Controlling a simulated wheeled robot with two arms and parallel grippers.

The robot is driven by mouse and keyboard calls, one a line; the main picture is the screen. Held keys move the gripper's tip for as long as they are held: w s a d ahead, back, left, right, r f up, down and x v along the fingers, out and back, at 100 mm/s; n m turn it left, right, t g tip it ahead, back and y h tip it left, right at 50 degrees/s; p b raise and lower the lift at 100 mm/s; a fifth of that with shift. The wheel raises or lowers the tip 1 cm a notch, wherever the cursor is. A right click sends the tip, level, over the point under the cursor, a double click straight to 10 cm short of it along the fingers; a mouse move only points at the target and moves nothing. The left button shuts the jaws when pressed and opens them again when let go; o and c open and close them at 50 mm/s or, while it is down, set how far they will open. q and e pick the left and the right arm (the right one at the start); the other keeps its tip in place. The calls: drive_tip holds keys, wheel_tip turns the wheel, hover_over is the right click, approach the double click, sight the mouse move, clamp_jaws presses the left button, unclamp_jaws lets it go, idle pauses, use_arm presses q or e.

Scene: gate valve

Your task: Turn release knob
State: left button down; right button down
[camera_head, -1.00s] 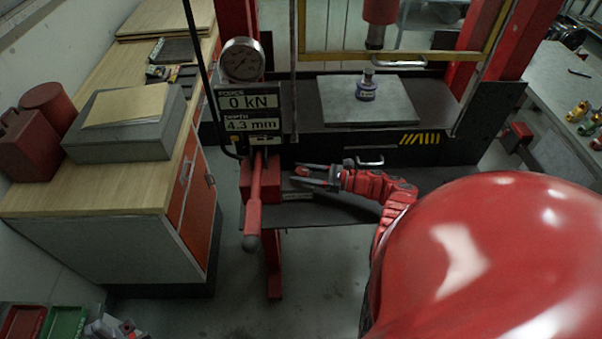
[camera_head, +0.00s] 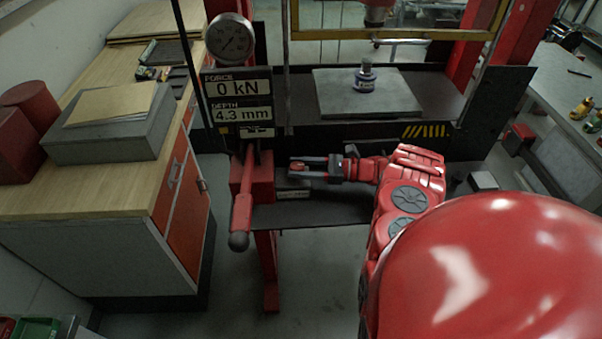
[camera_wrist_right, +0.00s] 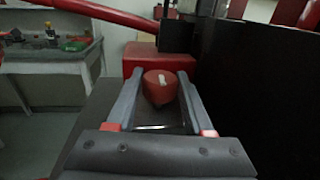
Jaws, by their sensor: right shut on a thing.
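The release knob (camera_wrist_right: 158,93) is a round red knob with a white mark on its face, on the side of a red block (camera_wrist_right: 145,60). In the head view that red block (camera_head: 262,184) sits at the left of the press, and the knob itself is hard to make out. My right gripper (camera_wrist_right: 160,86) has its two grey fingers on either side of the knob and is shut on it. In the head view the right gripper (camera_head: 306,166) points left at the block. My left gripper is not in view.
A red lever (camera_head: 242,208) with a dark grip slants down from the block. Above it a display (camera_head: 238,97) reads 0 kN and 4.3 mm, below a round gauge (camera_head: 231,38). A small cylinder (camera_head: 364,76) stands on the grey press plate (camera_head: 410,97).

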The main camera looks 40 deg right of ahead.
drive_tip(key=shift+w+r, duration=0.2)
drive_tip(key=shift+r, duration=0.1)
drive_tip(key=c, duration=0.7)
unclamp_jaws()
drive_tip(key=o, duration=0.3)
drive_tip(key=shift+a+f, duration=0.1)
drive_tip(key=shift+o, duration=0.6)
drive_tip(key=shift+w+a+f, duration=0.1)
drive_tip(key=shift+w, duration=0.05)
